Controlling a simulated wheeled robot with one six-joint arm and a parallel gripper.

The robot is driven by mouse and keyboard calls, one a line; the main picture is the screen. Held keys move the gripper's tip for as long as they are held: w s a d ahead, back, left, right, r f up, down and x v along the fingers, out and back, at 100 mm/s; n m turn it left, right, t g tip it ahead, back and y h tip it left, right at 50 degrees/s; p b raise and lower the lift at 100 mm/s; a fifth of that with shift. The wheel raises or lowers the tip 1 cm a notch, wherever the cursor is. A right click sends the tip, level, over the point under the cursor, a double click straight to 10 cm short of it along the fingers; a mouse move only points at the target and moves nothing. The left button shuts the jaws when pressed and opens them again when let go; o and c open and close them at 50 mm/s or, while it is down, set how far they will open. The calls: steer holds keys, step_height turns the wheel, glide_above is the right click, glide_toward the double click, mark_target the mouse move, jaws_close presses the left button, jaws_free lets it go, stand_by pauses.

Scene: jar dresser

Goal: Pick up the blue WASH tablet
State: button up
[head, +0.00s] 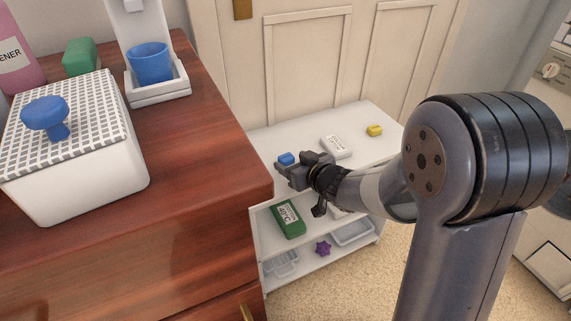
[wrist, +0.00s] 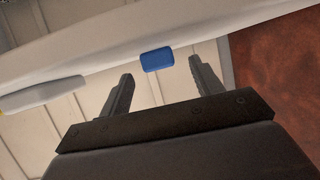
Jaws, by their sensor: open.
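The blue tablet (head: 287,159) lies on the top board of a white shelf unit, near its left end. My gripper (head: 280,172) is at this board, close to the tablet on its near side in the head view. In the wrist view, the blue tablet (wrist: 157,59) shows just beyond the gap between the two fingertips of my gripper (wrist: 160,73), roughly centred. The jaws are open with nothing between them. Any lettering on the tablet is too small to read.
The white shelf (head: 365,115) also bears a white labelled block (head: 336,147) and a yellow block (head: 374,130). A green box (head: 288,219) and a purple star (head: 323,248) are lower down. The wooden dresser (head: 205,150) stands close on the left. A panelled door is behind.

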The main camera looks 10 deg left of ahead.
mark_target(287, 159)
steer(key=x, duration=0.2)
steer(key=shift+w+a+f, duration=0.1)
steer(key=shift+w+f, duration=0.05)
steer(key=shift+w, duration=0.05)
steer(key=shift+c, duration=0.5)
steer(key=c, duration=1)
